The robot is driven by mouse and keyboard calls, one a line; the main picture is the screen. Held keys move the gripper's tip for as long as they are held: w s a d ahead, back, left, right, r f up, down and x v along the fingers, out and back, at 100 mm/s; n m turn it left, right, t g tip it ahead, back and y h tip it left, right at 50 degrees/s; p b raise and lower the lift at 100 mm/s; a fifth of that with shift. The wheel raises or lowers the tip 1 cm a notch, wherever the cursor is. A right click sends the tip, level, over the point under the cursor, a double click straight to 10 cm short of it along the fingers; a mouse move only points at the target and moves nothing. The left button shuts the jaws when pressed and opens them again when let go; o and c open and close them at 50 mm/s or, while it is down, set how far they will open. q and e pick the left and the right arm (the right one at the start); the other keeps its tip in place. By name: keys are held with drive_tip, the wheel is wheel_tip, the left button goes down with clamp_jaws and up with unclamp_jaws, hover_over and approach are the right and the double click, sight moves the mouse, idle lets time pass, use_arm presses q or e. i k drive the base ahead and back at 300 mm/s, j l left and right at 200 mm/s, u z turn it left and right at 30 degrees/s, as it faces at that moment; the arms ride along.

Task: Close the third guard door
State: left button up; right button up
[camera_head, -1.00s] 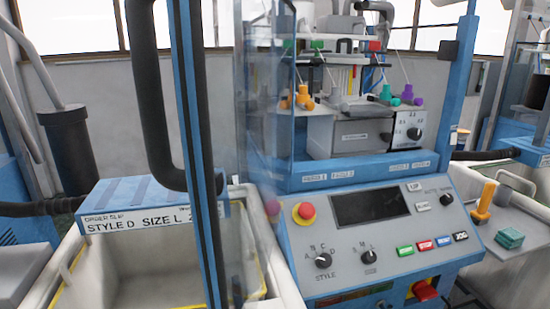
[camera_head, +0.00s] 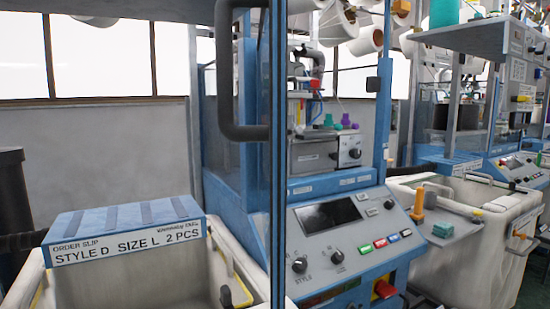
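The guard door is a clear panel with a blue-and-black upright edge frame (camera_head: 278,180) and a bent black handle (camera_head: 226,85). It stands open in front of the machine, seen nearly edge-on. Behind it is the blue machine frame (camera_head: 383,90), with its opening showing colored yarn parts inside. I cannot tell from this view which number this door has. Neither of my grippers is in view.
The machine's control panel (camera_head: 350,240) sits below the opening. A cream bin (camera_head: 225,262) under a blue order-slip cover (camera_head: 125,225) stands at the left. A grey side shelf (camera_head: 448,228) with an orange tool and another bin (camera_head: 480,262) are at the right.

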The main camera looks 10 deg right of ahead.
sight(272, 47)
drive_tip(key=k+j+z, duration=0.35)
drive_tip(key=z, duration=0.15)
drive_tip(key=k+j+z, duration=0.25)
drive_tip(key=k+z, duration=0.2)
drive_tip(key=i, duration=0.55)
